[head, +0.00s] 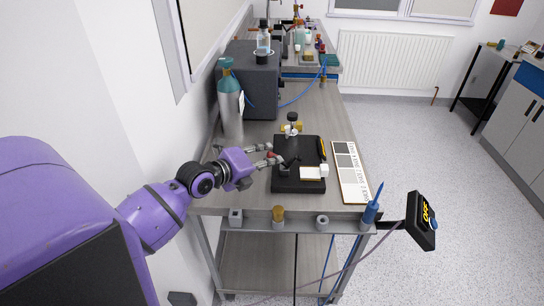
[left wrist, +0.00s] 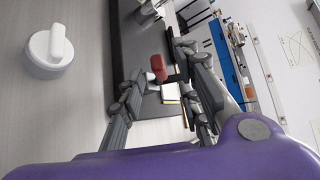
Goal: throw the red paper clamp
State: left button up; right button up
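The red paper clamp (head: 271,154) is a small red piece at the left edge of the black board in the head view. In the left wrist view the red clamp (left wrist: 158,67) shows between my fingers, with its red part upright in the picture. My left gripper (head: 273,153) reaches in from the left at the board's edge. In the left wrist view the left gripper (left wrist: 161,62) is open, its two fingers spread on either side of the clamp with gaps visible. Whether the clamp rests on the board is hard to tell. My right gripper is not in view.
The black board (head: 300,186) carries a white block (head: 324,170) and a pale pad (head: 310,174). A gas cylinder (head: 231,112) stands behind my left arm. A sample panel (head: 350,180) lies right of the board. Bare bench (head: 250,205) shows in front.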

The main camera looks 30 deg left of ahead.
aim_at(273, 155)
pick_arm(q)
jog(key=shift+x, duration=1.75)
grip_shut()
